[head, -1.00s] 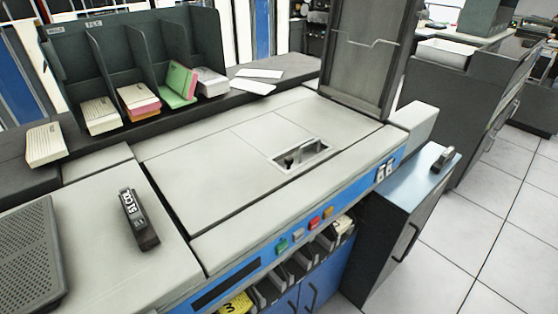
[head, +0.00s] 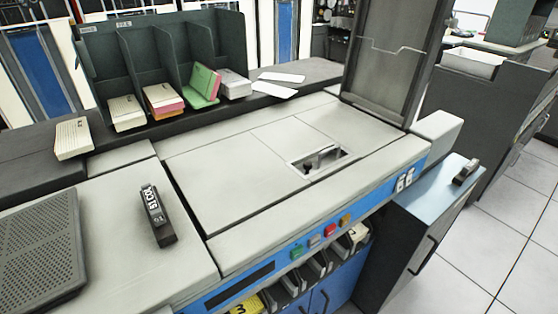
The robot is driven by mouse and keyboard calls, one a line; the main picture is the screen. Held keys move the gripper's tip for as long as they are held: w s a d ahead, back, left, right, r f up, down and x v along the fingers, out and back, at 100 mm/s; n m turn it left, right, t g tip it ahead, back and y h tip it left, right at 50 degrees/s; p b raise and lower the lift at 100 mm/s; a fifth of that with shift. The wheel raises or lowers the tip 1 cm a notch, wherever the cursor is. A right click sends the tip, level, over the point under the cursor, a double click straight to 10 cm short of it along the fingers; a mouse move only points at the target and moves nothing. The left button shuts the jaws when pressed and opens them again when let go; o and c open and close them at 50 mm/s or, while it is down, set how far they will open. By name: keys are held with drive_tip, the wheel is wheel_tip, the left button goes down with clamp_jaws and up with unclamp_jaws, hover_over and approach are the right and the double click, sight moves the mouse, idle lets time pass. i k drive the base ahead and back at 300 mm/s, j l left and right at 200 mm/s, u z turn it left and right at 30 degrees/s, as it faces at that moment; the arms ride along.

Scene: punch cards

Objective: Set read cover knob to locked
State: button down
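A beige card machine with a blue front fills the middle of the head view. On its flat top cover (head: 225,180) is a recessed well with a pale rim, and a small dark knob (head: 314,161) sits in it. I take this to be the read cover knob. It is too small to tell whether it stands at locked, and no label shows. My gripper is not in view.
A card rack (head: 165,60) with several card stacks stands behind the machine. A black stamp-like block (head: 157,214) lies on the left top. Colored buttons (head: 328,230) line the front edge. A tall grey hopper (head: 390,65) rises at the back right. Tiled floor (head: 500,235) is clear at right.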

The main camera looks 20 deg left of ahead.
sight(308, 165)
drive_tip(key=i+l+u, duration=0.2)
drive_tip(key=l, duration=0.25)
drive_tip(key=l+u, duration=0.2)
drive_tip(key=l, duration=0.25)
drive_tip(key=i+l+u, duration=0.2)
drive_tip(key=l, duration=0.3)
drive_tip(key=k, duration=0.1)
